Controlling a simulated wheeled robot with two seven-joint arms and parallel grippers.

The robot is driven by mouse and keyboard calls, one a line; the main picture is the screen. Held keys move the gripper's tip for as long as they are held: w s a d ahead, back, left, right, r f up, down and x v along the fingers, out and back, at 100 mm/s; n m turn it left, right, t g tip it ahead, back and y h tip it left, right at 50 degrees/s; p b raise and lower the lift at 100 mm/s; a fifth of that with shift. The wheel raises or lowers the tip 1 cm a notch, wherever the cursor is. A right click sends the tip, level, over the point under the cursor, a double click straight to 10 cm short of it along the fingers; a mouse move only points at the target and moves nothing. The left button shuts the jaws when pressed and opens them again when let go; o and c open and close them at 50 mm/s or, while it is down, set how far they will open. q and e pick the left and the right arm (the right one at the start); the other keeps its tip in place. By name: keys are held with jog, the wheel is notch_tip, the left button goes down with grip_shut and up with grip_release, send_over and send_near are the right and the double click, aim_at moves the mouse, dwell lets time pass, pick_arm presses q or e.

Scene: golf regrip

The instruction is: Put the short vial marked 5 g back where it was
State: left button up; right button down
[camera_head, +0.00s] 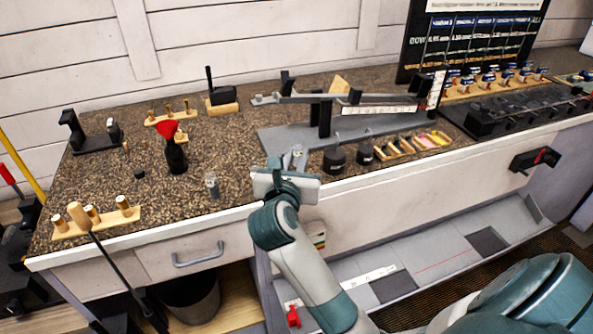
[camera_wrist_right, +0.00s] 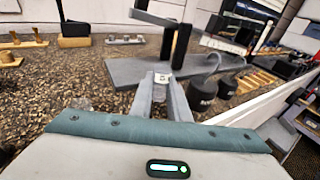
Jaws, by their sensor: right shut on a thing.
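My right gripper (camera_head: 293,158) is over the front part of the counter, near the grey base of the balance stand. In the right wrist view my right gripper (camera_wrist_right: 161,90) is shut on a small pale vial (camera_wrist_right: 162,78). Only its top shows between the fingertips, and no mark on it can be read. A clear vial (camera_head: 211,185) stands on the speckled counter to the left of the gripper, near the front edge. It shows faintly in the right wrist view (camera_wrist_right: 80,103). My left gripper is not in view.
The balance stand (camera_head: 320,118) rises just behind the gripper. Two dark weights (camera_head: 334,159) stand to its right, beside a tray of coloured pieces (camera_head: 412,145). A dark bottle with a red funnel (camera_head: 175,155) stands to the left. The counter between bottle and stand is mostly clear.

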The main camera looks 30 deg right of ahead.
jog(key=shift+w+f, duration=0.1)
jog(key=shift+f, duration=0.05)
notch_tip(320, 180, down, 4)
jog(key=shift+r, duration=0.2)
jog(key=shift+f, duration=0.1)
jog(key=shift+f, duration=0.15)
dwell(0.4)
jog(key=c, duration=1.7)
grip_release()
